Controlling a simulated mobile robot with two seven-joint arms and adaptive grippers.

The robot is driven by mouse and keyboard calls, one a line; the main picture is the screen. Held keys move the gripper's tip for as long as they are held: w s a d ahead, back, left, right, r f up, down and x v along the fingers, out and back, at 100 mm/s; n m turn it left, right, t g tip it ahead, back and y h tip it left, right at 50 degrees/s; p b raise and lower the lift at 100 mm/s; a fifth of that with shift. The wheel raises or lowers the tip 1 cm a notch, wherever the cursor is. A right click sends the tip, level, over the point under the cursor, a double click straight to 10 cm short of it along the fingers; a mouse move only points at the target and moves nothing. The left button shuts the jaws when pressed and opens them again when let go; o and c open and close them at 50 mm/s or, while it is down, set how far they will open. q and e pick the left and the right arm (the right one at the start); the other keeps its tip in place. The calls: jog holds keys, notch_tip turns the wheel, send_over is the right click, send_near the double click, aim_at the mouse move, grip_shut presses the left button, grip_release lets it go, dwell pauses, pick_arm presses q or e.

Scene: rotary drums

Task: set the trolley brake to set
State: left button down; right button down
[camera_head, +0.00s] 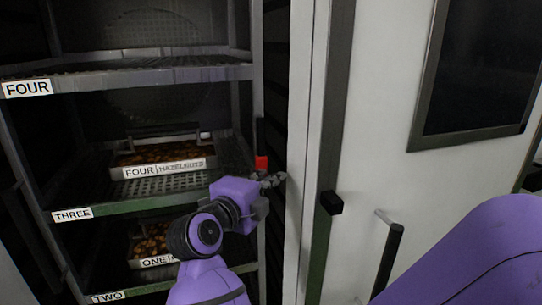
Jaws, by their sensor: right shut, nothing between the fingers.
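The trolley (257,72) is a grey metal rack on the left, with shelves marked FOUR, THREE and TWO. A small red piece (262,162) on a dark upright part sits at the trolley's right front post; it looks like the brake lever's handle. My right gripper (272,180) is shut and empty, just below and right of the red piece. Whether they touch, I cannot tell. The wrist hides part of the post below. The brake's marks cannot be read. My left gripper is not in view.
A tray labelled FOUR HAZELNUTS (170,170) stands on shelf THREE, and another tray (152,262) below it. A white door or cabinet front (380,120) with a dark window, black knob (331,202) and bar handle (390,255) is close on the right.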

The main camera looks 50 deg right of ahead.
jog(key=shift+w+d+f+p, duration=0.3)
jog(key=shift+w+d+f, duration=0.2)
jog(key=shift+w, duration=0.2)
jog(key=shift+a, duration=0.15)
